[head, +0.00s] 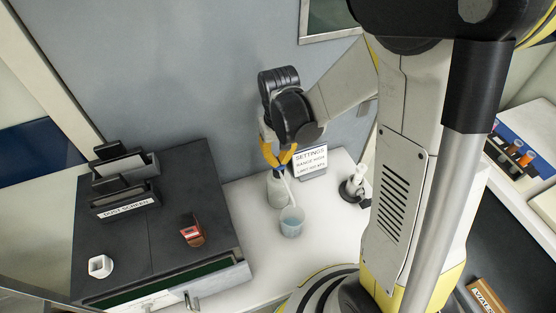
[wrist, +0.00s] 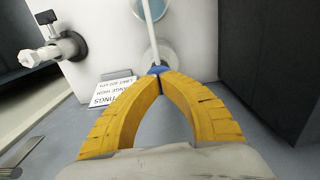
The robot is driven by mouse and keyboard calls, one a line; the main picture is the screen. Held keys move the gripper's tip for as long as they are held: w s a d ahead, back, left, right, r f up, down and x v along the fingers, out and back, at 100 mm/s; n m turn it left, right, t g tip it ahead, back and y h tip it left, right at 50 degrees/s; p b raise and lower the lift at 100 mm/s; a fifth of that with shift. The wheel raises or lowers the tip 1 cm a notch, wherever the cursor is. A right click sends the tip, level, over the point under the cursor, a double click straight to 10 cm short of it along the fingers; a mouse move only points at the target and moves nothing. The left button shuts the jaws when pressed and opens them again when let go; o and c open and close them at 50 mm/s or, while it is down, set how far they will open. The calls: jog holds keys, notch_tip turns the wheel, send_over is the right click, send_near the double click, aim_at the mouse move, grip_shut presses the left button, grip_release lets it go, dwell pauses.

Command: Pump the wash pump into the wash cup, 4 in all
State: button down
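The wash pump (head: 277,190) is a pale bottle standing on the white counter under my gripper (head: 278,163). Its thin white spout leads over the wash cup (head: 292,222), a translucent cup with a bluish inside just in front of it. In the wrist view, my yellow fingers (wrist: 158,73) come together at the tips, right at the blue top of the pump (wrist: 156,69). The spout runs up to the cup (wrist: 153,9), which is cut off at the frame's top. I see nothing held between the fingers.
A settings sign (head: 311,160) stands behind and right of the pump. A small white-and-dark fixture (head: 354,187) stands further right. A dark bench (head: 150,235) with a dust screen box (head: 124,203), a red item (head: 192,230) and a white block (head: 100,266) lies left.

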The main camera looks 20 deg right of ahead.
dwell(0.4)
jog(key=shift+r+p, duration=2.15)
jog(key=shift+r, duration=0.8)
jog(key=shift+f, duration=0.2)
jog(key=shift+f+b, duration=2.65)
jog(key=shift+f, duration=0.2)
jog(key=shift+r+p, duration=2.05)
jog(key=shift+r, duration=1)
